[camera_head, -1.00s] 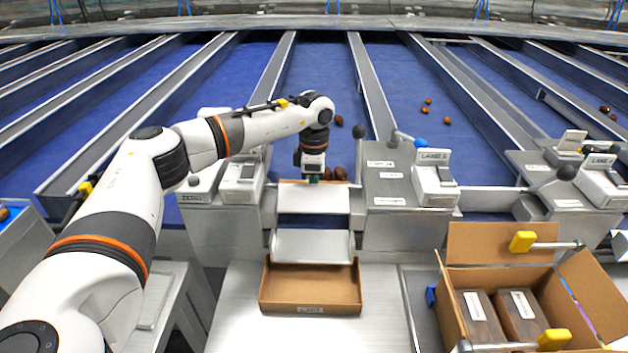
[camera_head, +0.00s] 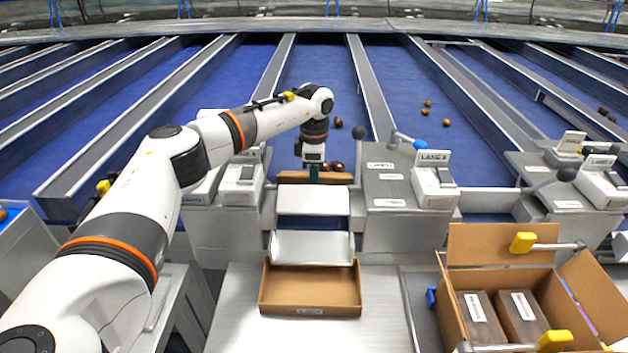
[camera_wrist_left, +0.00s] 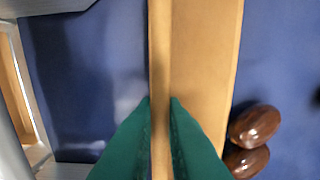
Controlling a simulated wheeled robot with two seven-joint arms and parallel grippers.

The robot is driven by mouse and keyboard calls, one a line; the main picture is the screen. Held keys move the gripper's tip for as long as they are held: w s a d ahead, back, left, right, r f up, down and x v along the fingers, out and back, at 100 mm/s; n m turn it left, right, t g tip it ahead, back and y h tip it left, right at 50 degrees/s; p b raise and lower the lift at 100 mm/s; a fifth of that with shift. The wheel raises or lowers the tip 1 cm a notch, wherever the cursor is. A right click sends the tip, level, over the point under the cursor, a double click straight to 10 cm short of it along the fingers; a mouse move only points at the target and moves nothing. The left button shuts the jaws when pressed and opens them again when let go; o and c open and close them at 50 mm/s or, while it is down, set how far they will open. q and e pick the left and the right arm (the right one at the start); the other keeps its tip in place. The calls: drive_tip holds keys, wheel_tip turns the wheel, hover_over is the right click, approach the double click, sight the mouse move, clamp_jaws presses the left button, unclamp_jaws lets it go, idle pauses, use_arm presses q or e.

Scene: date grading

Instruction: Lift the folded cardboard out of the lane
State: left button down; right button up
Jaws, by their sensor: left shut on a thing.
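The folded cardboard (camera_head: 335,178) is a brown strip lying across the lower end of the middle blue lane, just above the metal chute (camera_head: 312,200). In the left wrist view the cardboard (camera_wrist_left: 205,60) runs from top to bottom, with a narrow raised edge between the fingers. My left gripper (camera_head: 313,172) points down at the cardboard, and its green fingertips (camera_wrist_left: 161,105) are shut on that edge. Two dark brown dates (camera_wrist_left: 252,140) lie close beside the cardboard; in the head view dates (camera_head: 335,166) show just behind it. My right gripper is out of view.
An open, empty cardboard tray (camera_head: 310,290) sits below the chute. A larger box (camera_head: 500,257) with packs inside stands at the lower right. Metal dividers (camera_head: 370,90) flank the lane, and consoles (camera_head: 395,205) stand at its end. Another date (camera_head: 338,122) lies farther up the lane.

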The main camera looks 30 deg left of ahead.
use_arm(q)
drive_tip(key=shift+w+a+r+b, duration=0.2)
drive_tip(key=shift+w+a, duration=0.4)
drive_tip(key=shift+w, duration=0.35)
drive_tip(key=shift+w+a+r+b, duration=0.15)
drive_tip(key=shift+w+a, duration=0.4)
drive_tip(key=shift+w, duration=0.35)
wheel_tip(320, 180, up, 20)
drive_tip(key=p, duration=1.7)
drive_tip(key=shift+f, duration=0.1)
